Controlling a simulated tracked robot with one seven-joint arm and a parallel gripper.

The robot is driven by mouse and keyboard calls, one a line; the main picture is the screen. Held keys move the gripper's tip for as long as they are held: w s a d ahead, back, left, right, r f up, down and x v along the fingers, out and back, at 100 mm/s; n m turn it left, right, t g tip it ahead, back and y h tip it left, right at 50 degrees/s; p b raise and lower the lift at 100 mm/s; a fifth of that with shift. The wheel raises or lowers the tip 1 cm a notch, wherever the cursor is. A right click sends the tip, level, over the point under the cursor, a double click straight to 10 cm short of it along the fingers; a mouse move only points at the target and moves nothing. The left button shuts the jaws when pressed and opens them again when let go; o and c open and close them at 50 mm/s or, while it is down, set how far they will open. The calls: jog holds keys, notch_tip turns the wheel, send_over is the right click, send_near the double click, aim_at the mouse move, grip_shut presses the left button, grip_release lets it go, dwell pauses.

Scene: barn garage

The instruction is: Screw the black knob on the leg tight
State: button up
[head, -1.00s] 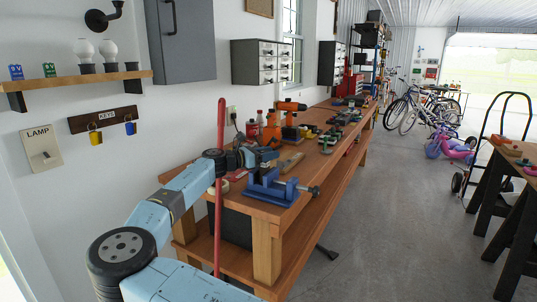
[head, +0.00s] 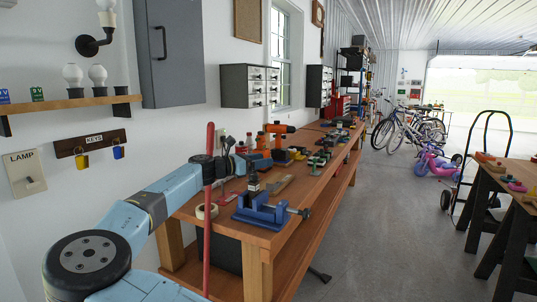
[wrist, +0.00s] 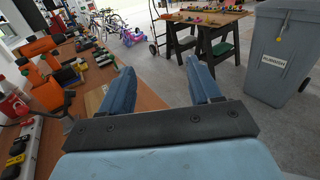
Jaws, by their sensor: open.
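I cannot make out a black knob on a leg in either view. Candidate legs are the wooden front leg (head: 257,270) of the long workbench and the black legs (head: 491,240) of the trestle table at the right; the trestle's black legs also show in the wrist view (wrist: 203,45). My gripper (wrist: 159,68) is open and empty in the wrist view, its two blue fingers apart above the bench's edge and the floor. In the head view my gripper is over the near end of the bench, partly hidden behind a red pole.
A grey bin (wrist: 290,50) stands right in the wrist view. The floor (head: 375,225) between bench and trestle is clear.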

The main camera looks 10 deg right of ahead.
jog(key=s+d+r, duration=0.1)
jog(key=s+r, duration=0.4)
jog(key=s, duration=0.5)
jog(key=shift+s+d+r, duration=0.2)
jog(key=shift+r, duration=0.2)
jog(key=shift+d+f, duration=0.1)
